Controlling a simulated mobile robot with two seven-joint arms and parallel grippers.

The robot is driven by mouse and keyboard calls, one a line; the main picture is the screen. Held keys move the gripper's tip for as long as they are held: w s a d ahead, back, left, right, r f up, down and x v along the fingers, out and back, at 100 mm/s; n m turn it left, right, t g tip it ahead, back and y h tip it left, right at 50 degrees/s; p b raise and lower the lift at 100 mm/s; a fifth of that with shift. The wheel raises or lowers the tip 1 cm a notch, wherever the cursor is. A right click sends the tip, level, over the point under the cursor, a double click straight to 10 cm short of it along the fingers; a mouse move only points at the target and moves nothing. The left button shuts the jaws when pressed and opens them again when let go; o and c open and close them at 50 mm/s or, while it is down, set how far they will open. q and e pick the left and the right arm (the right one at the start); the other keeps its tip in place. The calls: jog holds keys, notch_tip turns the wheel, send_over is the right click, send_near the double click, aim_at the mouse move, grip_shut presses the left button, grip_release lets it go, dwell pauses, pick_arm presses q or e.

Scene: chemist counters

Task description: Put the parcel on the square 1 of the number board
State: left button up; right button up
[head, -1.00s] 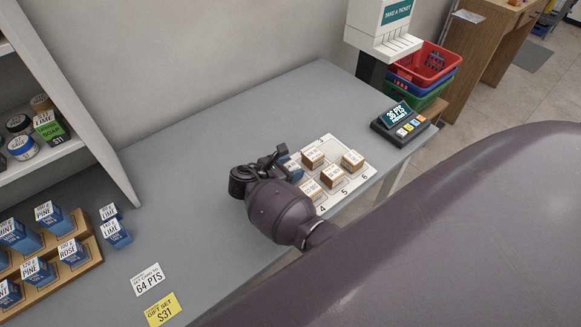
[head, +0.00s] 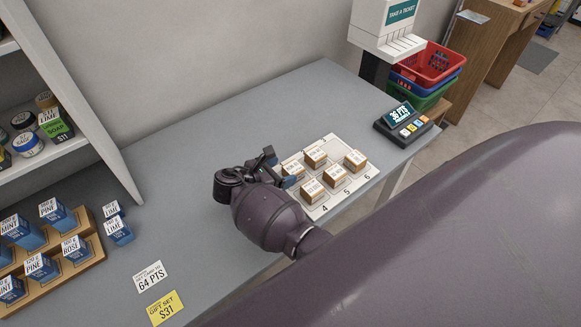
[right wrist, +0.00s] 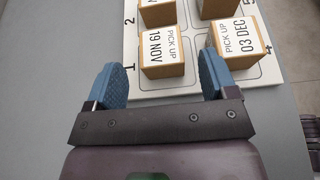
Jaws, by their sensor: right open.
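The number board (head: 335,143) is a white sheet with numbered squares on the grey counter. A brown box-shaped parcel with a white label reading PICK UP 19 NOV (right wrist: 163,51) sits upright on square 1 of the board, beside the printed 1 in the right wrist view. It shows in the head view (head: 293,169) partly hidden behind my gripper. My right gripper (right wrist: 164,82) is open and empty, its blue fingers apart just short of this parcel and not closed on it. My left gripper is not in view.
Similar parcels stand on other squares, one labelled 03 DEC (right wrist: 236,39) right of the 19 NOV one. A display terminal (head: 404,120) stands beyond the board. Blue boxes in a wooden rack (head: 85,262) are at left. The counter between is mostly clear.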

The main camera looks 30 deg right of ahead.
jog(key=v, duration=0.7)
dwell(0.5)
